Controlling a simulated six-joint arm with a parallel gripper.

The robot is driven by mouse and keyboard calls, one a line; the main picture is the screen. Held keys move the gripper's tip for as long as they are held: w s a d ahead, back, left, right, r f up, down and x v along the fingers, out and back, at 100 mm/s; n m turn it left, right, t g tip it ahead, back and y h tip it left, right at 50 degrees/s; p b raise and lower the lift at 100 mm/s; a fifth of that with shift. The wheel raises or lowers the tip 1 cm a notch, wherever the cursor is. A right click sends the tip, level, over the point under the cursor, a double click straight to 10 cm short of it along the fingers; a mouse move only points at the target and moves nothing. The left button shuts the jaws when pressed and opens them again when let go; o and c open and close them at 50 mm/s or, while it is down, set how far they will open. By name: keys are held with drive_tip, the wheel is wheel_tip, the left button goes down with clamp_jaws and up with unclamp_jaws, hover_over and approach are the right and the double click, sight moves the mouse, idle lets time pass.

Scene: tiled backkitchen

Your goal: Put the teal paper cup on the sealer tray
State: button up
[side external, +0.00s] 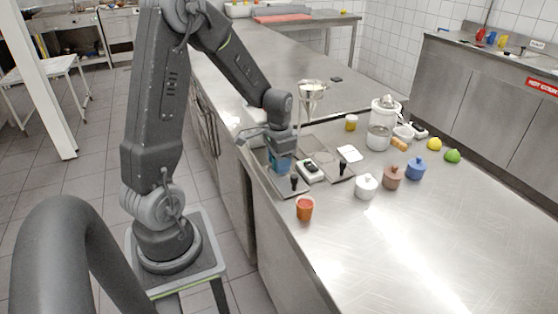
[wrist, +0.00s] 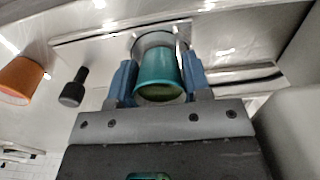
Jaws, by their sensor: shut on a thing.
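The teal paper cup (wrist: 158,68) is between the blue fingers of my gripper (wrist: 160,82) in the wrist view, which are shut on its sides. In the side view my gripper (side external: 280,162) points down over the near-left metal sealer tray (side external: 285,188), and its fingers mostly hide the cup. The tray also shows in the wrist view (wrist: 98,42), with a black-knobbed handle (wrist: 74,88) and a round metal ring (wrist: 150,41) behind the cup. I cannot tell whether the cup touches the tray or sits in the ring.
An orange cup (side external: 305,208) stands in front of the tray. A white device (side external: 310,171) and a second plate lie to its right. The counter's front right is clear.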

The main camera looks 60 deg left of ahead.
drive_tip(key=shift+f, duration=0.2)
idle(0.4)
drive_tip(key=o, duration=1)
drive_tip(key=shift+o, duration=0.4)
drive_tip(key=shift+o, duration=1.2)
drive_tip(key=shift+r, duration=0.1)
drive_tip(key=shift+r, duration=3.45)
drive_tip(key=shift+r, duration=0.1)
